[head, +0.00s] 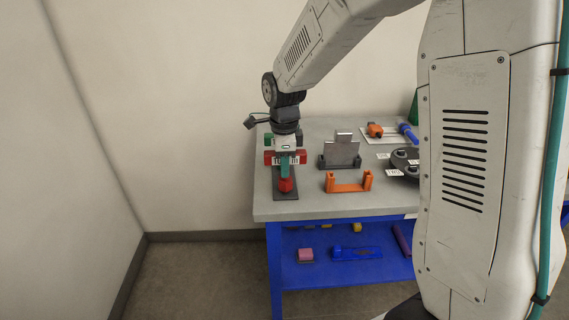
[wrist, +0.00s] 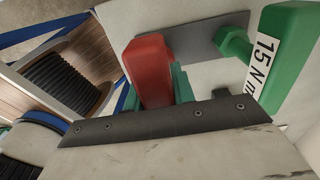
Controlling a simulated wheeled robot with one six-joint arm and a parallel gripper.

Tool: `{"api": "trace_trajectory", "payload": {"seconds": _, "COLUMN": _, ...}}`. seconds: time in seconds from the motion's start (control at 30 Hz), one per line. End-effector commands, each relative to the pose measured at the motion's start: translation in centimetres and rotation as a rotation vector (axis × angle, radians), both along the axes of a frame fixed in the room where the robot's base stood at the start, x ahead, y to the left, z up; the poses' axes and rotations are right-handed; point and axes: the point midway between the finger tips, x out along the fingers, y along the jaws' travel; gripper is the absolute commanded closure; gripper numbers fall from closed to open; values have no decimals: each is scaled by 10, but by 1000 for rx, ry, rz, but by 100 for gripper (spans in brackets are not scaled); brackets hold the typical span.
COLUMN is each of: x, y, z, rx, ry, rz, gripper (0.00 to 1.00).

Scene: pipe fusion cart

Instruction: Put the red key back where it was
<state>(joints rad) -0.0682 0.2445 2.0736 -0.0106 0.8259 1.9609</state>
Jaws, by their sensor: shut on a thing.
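My gripper (head: 285,168) is over the left part of the grey workbench, pointing down, with its teal fingers shut on the red key (head: 286,185). The key's red body (wrist: 149,70) also shows in the wrist view, against the teal fingers (wrist: 180,84). In the head view the key is over the front part of a dark narrow plate (head: 286,196). I cannot tell whether it touches the plate. My gripper hides the middle of the plate.
A green tool labelled 15 N m (wrist: 290,55) is close beside the gripper. An orange bracket (head: 348,187) and a grey upright holder (head: 341,153) stand to the right. A dark round holder (head: 402,160) is farther right. The wall is close on the left.

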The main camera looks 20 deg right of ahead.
Motion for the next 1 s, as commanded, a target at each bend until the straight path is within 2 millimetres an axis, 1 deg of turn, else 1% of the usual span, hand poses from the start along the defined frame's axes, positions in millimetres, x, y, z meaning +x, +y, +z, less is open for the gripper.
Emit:
{"api": "trace_trajectory", "payload": {"seconds": 0.3, "x": 0, "y": 0, "z": -10, "rx": 0, "ry": 0, "rz": 0, "gripper": 100}}
{"api": "trace_trajectory", "payload": {"seconds": 0.43, "x": 0, "y": 0, "z": -11, "rx": 0, "ry": 0, "rz": 0, "gripper": 100}}
{"api": "trace_trajectory", "payload": {"seconds": 0.47, "x": 0, "y": 0, "z": -11, "rx": 0, "ry": 0, "rz": 0, "gripper": 72}}
{"api": "trace_trajectory", "payload": {"seconds": 0.5, "x": 0, "y": 0, "z": -11, "rx": 0, "ry": 0, "rz": 0, "gripper": 61}}
{"api": "trace_trajectory", "payload": {"seconds": 0.53, "x": 0, "y": 0, "z": -11, "rx": 0, "ry": 0, "rz": 0, "gripper": 53}}
{"api": "trace_trajectory", "payload": {"seconds": 0.83, "x": 0, "y": 0, "z": -10, "rx": 0, "ry": 0, "rz": 0, "gripper": 53}}
{"api": "trace_trajectory", "payload": {"seconds": 0.93, "x": 0, "y": 0, "z": -3, "rx": 0, "ry": -2, "rz": 0, "gripper": 53}}
{"api": "trace_trajectory", "payload": {"seconds": 1.0, "x": 1, "y": 0, "z": 7, "rx": 0, "ry": -3, "rz": 0, "gripper": 53}}
